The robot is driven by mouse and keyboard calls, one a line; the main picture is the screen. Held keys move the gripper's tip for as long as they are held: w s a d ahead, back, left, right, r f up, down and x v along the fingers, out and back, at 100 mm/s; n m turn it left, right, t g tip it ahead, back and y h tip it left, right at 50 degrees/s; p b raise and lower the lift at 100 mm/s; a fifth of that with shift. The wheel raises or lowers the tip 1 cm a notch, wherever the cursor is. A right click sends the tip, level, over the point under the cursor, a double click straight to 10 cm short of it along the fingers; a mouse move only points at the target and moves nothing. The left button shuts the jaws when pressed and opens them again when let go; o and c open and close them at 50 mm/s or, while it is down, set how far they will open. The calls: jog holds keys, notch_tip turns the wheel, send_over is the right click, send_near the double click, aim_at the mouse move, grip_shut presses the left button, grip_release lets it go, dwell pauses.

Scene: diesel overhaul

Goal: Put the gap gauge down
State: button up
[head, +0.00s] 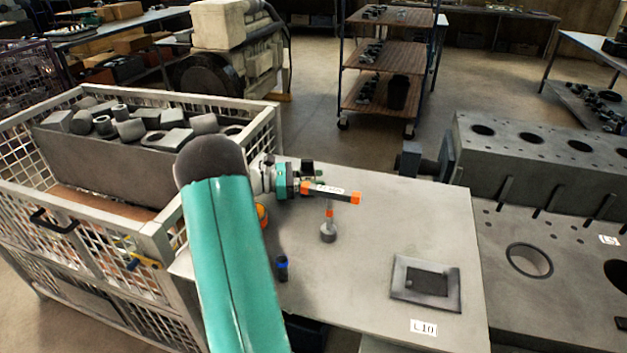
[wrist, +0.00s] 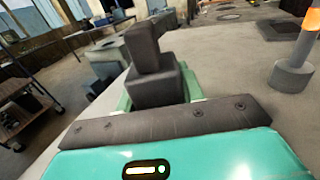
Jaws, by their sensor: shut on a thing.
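What looks like the gap gauge (head: 333,191) is a dark bar with orange ends and a pale label, beside my fingertips in the head view. A stem with an orange band and a grey round foot (head: 328,234) shows directly below the bar; the foot also appears at the right in the wrist view (wrist: 291,76). I cannot tell whether the foot touches the table. My gripper (head: 307,178) is shut, above the grey table (head: 375,235). In the wrist view its dark fingers (wrist: 150,62) hide the grip itself.
A framed plate (head: 425,283) with a dark centre lies at the table's front right, by an L10 label (head: 423,327). A small dark-blue item (head: 281,267) stands near the left edge. A mesh crate (head: 150,240) is left; an engine block (head: 540,155) is right. The table's middle right is clear.

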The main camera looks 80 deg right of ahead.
jog(key=shift+f, duration=0.1)
jog(key=shift+f, duration=0.1)
jog(key=o, duration=1.2)
jog(key=shift+f, duration=0.1)
jog(key=shift+o, duration=0.2)
jog(key=shift+r, duration=0.2)
jog(key=v, duration=0.7)
jog(key=shift+w+a, duration=0.1)
jog(key=shift+w, duration=0.15)
